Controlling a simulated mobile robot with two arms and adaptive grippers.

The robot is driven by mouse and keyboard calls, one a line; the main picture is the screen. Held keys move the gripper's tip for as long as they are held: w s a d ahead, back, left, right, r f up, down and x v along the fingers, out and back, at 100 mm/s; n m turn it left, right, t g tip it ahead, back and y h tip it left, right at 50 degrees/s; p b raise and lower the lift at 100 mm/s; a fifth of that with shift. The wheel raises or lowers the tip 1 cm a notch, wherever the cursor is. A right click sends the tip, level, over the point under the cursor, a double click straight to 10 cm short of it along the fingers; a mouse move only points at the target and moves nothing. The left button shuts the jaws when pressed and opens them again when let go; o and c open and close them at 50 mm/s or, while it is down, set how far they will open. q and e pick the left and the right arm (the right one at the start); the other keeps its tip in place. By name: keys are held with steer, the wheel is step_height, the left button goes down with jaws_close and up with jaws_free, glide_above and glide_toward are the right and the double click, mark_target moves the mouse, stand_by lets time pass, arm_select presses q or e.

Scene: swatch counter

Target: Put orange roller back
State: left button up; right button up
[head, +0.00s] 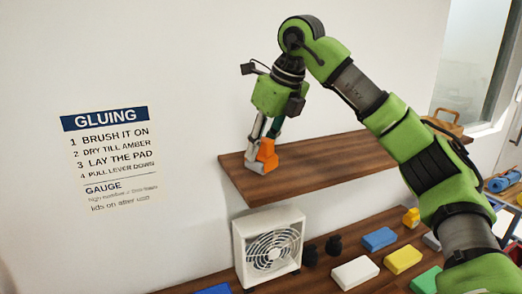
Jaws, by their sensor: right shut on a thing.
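My right gripper (262,160) points down at the left part of the brown wooden shelf (335,155). It is shut on the orange roller (267,152), which shows between and beside the fingers. The roller is at or just above the shelf top; I cannot tell whether it touches. The fingers hide part of it. My left gripper is out of view.
A white fan (269,250) stands below the shelf. Blue (379,239), yellow (403,260) and white (355,272) blocks lie on the lower counter. A wooden basket-like thing (443,122) is at the shelf's right end. The shelf's middle looks clear. A gluing sign (110,155) hangs on the wall.

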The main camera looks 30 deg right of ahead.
mark_target(261, 160)
steer(key=shift+f, duration=0.8)
steer(key=shift+d, duration=0.1)
steer(key=shift+s+f, duration=0.1)
steer(key=shift+o, duration=0.2)
steer(key=shift+s+f+b, duration=0.2)
steer(key=shift+f+b, duration=0.15)
steer(key=shift+f, duration=0.25)
steer(key=o, duration=0.9)
steer(key=shift+f, duration=0.1)
steer(key=shift+o, duration=0.6)
steer(key=shift+w, duration=0.25)
steer(key=v, duration=1.3)
steer(key=shift+w+r, duration=0.2)
steer(key=shift+r, duration=0.15)
